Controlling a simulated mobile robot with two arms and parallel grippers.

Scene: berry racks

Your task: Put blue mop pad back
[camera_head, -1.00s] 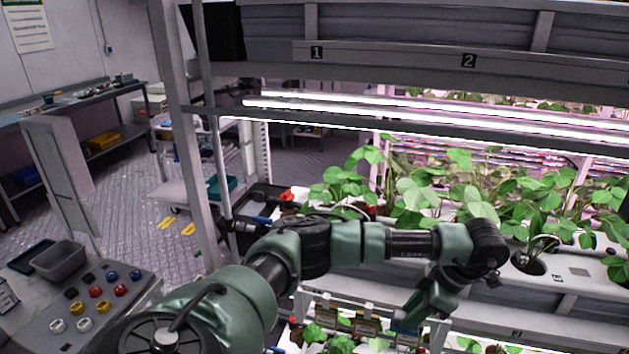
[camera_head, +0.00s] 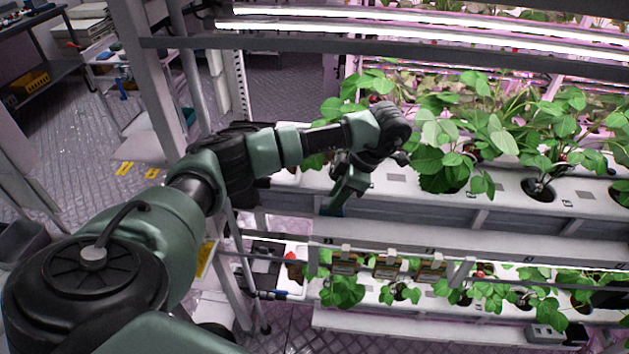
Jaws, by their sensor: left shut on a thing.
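My left arm reaches in from the left, and its gripper (camera_head: 345,193) points down in front of the upper planting shelf (camera_head: 400,184). The gripper is shut on a small blue thing (camera_head: 332,208), which I take to be the blue mop pad. Only a little of it shows at the fingertips, and the gripper hides the rest. My right gripper is not in view.
Strawberry plants (camera_head: 540,150) stand in holes along the upper shelf. A lower shelf (camera_head: 380,321) holds more plants. A rack upright (camera_head: 150,70) stands left; open floor (camera_head: 65,140) lies beyond.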

